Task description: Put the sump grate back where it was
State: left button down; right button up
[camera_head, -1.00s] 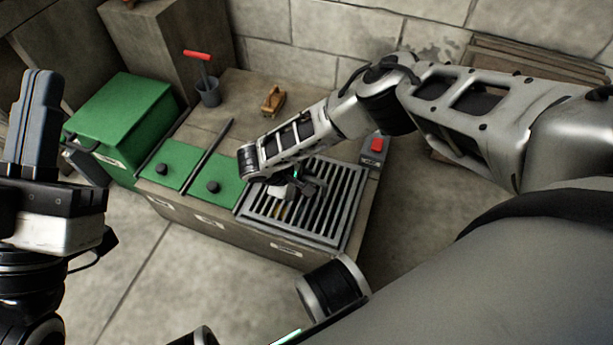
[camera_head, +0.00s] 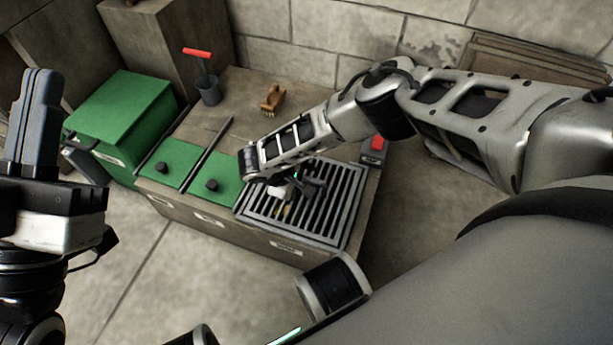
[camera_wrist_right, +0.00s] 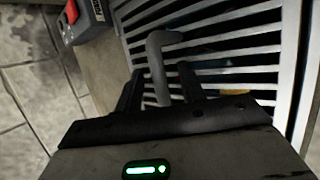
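The sump grate (camera_head: 335,225), a grey frame with dark slots, lies on top of the bench at its right end. It fills much of the right wrist view (camera_wrist_right: 285,60). A grey bent handle (camera_wrist_right: 158,65) stands over its bars. My right gripper (camera_wrist_right: 160,88) is low over the grate, its two dark fingers on either side of the handle with small gaps showing; it is partly hidden by my arm in the head view (camera_head: 300,185). My left gripper (camera_head: 38,95) is raised at the far left, fingers together and empty, away from the bench.
Two green panels with black knobs (camera_head: 212,185) lie left of the grate, with a dark bar (camera_head: 208,152) between them. A green box (camera_head: 120,110), a cup with a red-handled tool (camera_head: 208,90), a brush (camera_head: 272,100) and a red-buttoned box (camera_head: 374,150) are nearby.

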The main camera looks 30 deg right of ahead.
jog(key=shift+s+f, duration=0.1)
